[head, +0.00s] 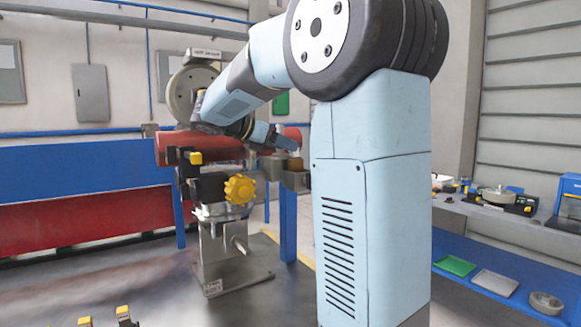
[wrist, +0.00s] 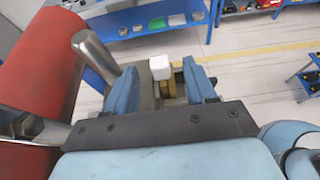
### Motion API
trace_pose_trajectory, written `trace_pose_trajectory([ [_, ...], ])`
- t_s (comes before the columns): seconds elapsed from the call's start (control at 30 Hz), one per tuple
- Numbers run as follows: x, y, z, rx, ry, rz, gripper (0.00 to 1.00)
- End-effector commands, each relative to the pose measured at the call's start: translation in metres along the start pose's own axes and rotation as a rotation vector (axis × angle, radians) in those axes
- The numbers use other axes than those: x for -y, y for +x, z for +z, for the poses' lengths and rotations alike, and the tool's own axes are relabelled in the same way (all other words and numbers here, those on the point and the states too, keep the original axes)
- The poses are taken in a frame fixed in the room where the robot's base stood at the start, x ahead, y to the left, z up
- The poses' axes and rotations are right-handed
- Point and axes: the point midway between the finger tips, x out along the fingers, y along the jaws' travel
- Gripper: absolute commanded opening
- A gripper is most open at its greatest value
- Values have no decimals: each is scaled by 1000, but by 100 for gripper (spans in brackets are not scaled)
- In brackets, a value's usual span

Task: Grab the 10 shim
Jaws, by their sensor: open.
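My gripper (wrist: 160,77) is open, with its two blue fingers apart on either side of a small white block (wrist: 159,66). Brass-coloured upright pieces (wrist: 178,84) stand beside and below the white block, also between the fingers. Nothing is visibly clamped. In the head view my gripper (head: 288,143) reaches over a brownish block (head: 295,163) with a pale top, on a bracket by the red roller. No number can be read on any piece, so I cannot tell which is the 10 shim.
The red roller (head: 215,147) lies close to my gripper, and a metal cylinder (wrist: 95,54) is left of the fingers. A yellow knob (head: 240,189) sits on the metal stand. A blue-shelved bench (head: 480,262) with trays stands at the right.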

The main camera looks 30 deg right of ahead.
Motion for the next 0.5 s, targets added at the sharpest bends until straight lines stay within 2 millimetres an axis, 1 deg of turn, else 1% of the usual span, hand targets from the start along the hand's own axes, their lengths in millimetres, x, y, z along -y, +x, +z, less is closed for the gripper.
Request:
trace_pose_trajectory([
  [0.1,-1,17,0,0,0,-3,55],
  [0.3,-1,40,0,0,0,-2,55],
  [0.5,-1,45,0,0,0,0,55],
])
